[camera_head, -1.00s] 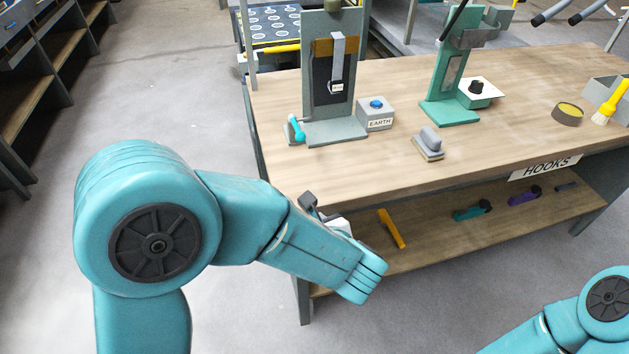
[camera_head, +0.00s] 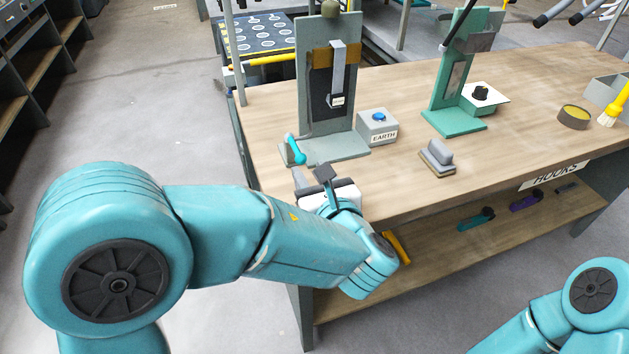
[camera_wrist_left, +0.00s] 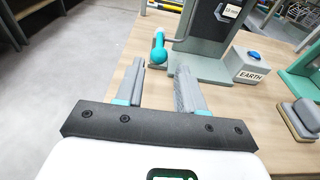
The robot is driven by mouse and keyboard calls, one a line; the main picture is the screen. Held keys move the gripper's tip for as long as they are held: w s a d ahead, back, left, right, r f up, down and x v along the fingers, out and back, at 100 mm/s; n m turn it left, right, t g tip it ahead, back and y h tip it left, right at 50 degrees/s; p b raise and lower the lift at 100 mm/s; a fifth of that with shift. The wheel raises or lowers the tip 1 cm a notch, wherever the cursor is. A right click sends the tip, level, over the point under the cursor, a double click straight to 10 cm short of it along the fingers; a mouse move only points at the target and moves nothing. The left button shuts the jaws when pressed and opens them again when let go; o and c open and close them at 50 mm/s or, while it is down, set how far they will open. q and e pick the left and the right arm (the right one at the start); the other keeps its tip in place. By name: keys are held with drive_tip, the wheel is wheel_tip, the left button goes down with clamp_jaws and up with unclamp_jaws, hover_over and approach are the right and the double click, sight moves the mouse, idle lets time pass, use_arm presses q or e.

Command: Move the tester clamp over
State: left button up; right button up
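A small teal-handled piece (camera_head: 294,149), which may be the tester clamp, stands at the left of the grey upright stand's base (camera_head: 345,150). In the left wrist view the teal handle (camera_wrist_left: 158,50) has a bulbous end and a thin grey rod running to the stand. My left gripper (camera_head: 311,176) is at the table's front left edge, short of the teal handle. In the left wrist view its two fingers (camera_wrist_left: 164,82) are apart with nothing between them, and the handle lies just beyond their tips. My right gripper is out of view.
A grey EARTH box (camera_head: 377,128) with a blue button stands right of the stand. A grey block (camera_head: 437,158) and a green stand (camera_head: 455,115) are further right. A shelf (camera_head: 450,253) with tools runs below the tabletop. The table's front middle is clear.

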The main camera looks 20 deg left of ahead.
sight(303, 162)
use_arm(q)
drive_tip(key=x, duration=0.4)
drive_tip(key=shift+w+a+f, duration=0.1)
drive_tip(key=shift+w+a, duration=0.05)
drive_tip(key=c, duration=0.6)
drive_tip(key=shift+o, duration=0.2)
drive_tip(key=shift+w+a+r+p, duration=0.1)
drive_tip(key=shift+w+r+p, duration=0.05)
drive_tip(key=shift+r+p, duration=0.85)
drive_tip(key=shift+w+r, duration=0.1)
drive_tip(key=shift+r, duration=0.2)
drive_tip(key=shift+a+r, duration=0.1)
drive_tip(key=shift+r, duration=0.05)
drive_tip(key=shift+w+a+r+p, duration=0.2)
drive_tip(key=shift+w+r+p, duration=0.1)
drive_tip(key=shift+r+p, duration=0.4)
drive_tip(key=shift+w+a+r, duration=0.1)
drive_tip(key=shift+w+r, duration=0.1)
drive_tip(key=shift+r, duration=0.05)
